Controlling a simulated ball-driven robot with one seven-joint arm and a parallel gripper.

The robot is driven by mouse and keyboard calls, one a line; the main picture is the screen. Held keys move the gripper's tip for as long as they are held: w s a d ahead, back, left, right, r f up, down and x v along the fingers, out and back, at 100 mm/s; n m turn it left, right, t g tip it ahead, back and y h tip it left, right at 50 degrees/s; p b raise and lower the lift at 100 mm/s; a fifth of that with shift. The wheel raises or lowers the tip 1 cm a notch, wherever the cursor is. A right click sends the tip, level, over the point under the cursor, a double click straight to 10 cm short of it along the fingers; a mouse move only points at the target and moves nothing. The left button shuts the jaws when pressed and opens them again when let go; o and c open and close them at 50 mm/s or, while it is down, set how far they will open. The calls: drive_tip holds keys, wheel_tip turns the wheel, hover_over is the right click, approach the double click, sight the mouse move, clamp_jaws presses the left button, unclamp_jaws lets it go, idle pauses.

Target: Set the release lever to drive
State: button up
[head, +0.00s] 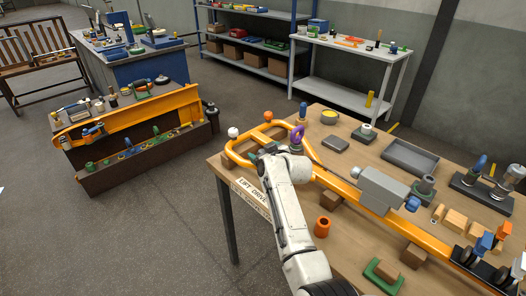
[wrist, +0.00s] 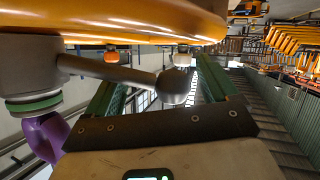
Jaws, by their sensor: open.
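In the wrist view the release lever is most likely the grey rod (wrist: 112,71) with a round dark knob at its end. It runs from a pivot at the left, under the orange handle tube (wrist: 130,18). My gripper (wrist: 162,75) is open, with its green fingers on either side of the knob in the picture. I cannot tell whether they touch it. In the head view my wrist hides the lever beside the orange handle loop (head: 231,154). A label reading LIFT and DRIVE (head: 254,190) is on the bench's front edge, partly behind my arm.
A purple ring (head: 297,136) stands by the handle; its purple part also shows in the wrist view (wrist: 45,135). A white knob (head: 233,132) and an orange knob (head: 268,116) sit near the loop. A grey box (head: 383,187) and loose parts crowd the bench to the right.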

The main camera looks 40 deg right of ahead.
drive_tip(key=shift+w+d+f, duration=0.1)
drive_tip(key=shift+w+f, duration=0.05)
drive_tip(key=shift+w, duration=0.25)
drive_tip(key=shift+c, duration=0.3)
